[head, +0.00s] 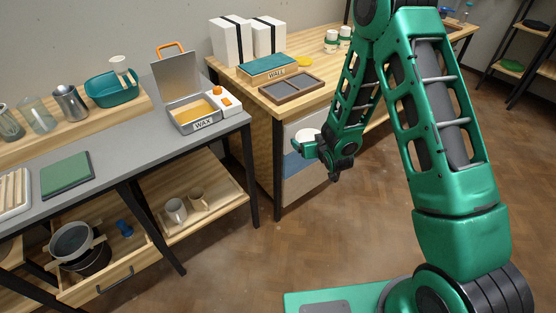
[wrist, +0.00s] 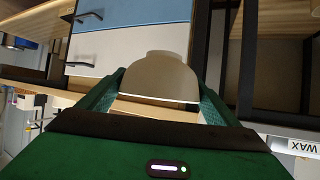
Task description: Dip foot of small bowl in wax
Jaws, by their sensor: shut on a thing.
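The small bowl (wrist: 160,78) is a pale, off-white bowl with a narrow foot. My gripper (wrist: 158,100) is shut on it, one finger at each side, and the foot points away from the wrist camera. In the head view the bowl (head: 307,135) shows at my gripper (head: 318,148), held in the air in front of the wooden bench's drawers. The wax box (head: 200,124), labelled WAX, stands at the right end of the grey table. Its lid (head: 177,76) is raised and amber wax (head: 195,112) shows inside. The bowl is apart from it.
A wooden bench (head: 327,67) with a WALL-labelled box (head: 267,69) and a divided tray (head: 292,86) stands behind. A green mat (head: 67,173) lies at the table's front left. The floor (head: 235,265) in front is clear.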

